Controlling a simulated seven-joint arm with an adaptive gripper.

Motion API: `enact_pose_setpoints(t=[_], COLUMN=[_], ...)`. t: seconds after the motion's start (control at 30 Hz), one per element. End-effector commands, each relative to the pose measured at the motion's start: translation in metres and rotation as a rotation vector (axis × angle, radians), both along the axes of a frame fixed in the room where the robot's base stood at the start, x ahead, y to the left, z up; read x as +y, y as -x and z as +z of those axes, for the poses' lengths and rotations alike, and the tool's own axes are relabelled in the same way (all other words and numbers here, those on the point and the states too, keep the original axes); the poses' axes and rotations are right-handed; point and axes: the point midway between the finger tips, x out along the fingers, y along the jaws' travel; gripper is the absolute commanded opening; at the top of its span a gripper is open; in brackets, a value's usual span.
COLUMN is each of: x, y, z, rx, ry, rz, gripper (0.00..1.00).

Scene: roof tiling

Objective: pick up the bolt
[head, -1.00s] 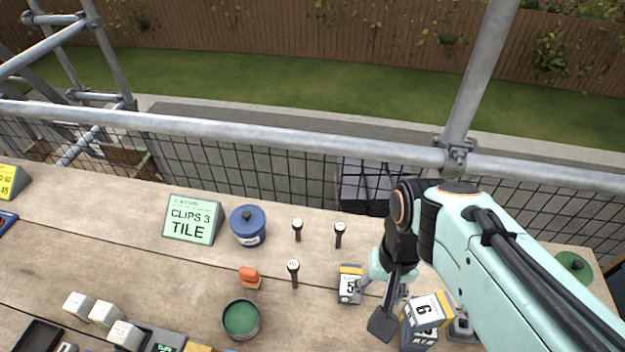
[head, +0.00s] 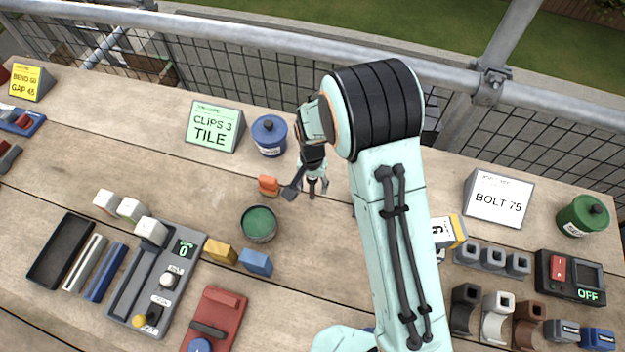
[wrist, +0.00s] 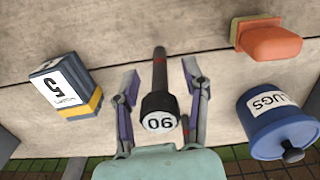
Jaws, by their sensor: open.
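A dark bolt (wrist: 159,75) with a white-faced round head marked 90 stands between my gripper's fingers in the wrist view. My gripper (wrist: 162,82) is open, with one finger on each side of the bolt and gaps showing. In the head view my gripper (head: 312,181) is low over the bench, and a reddish-brown bit of a bolt (head: 312,192) shows under it. In the wrist view part of another dark, red-banded shaft (wrist: 187,132) shows beside the right finger, mostly hidden. A sign reading BOLT 75 (head: 497,197) stands at the right.
A blue pot (head: 269,137), an orange block (head: 268,186) and a green tin (head: 259,224) stand close left of my gripper. A box marked 5 (wrist: 66,88) is left in the wrist view. My arm hides the bench right of the gripper.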

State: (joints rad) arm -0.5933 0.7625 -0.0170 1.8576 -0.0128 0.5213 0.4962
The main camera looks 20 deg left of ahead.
Motion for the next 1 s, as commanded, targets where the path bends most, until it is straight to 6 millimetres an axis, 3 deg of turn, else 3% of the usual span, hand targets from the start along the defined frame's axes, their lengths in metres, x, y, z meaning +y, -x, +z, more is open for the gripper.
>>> enact_pose_setpoints(t=[0.33,0.47,0.5,0.83,1.0], x=[0.0,0.0,0.0,0.0,0.0], y=[0.0,0.0,0.0,0.0,0.0], z=[-0.007,-0.007,-0.007,-0.007,0.003], rx=[0.0,0.0,0.0,0.001,-0.002], ry=[0.0,0.0,-0.001,-0.001,-0.002], rz=[0.0,0.001,0.001,0.001,0.001], gripper=[0.45,0.05,0.0,0.0,0.0])
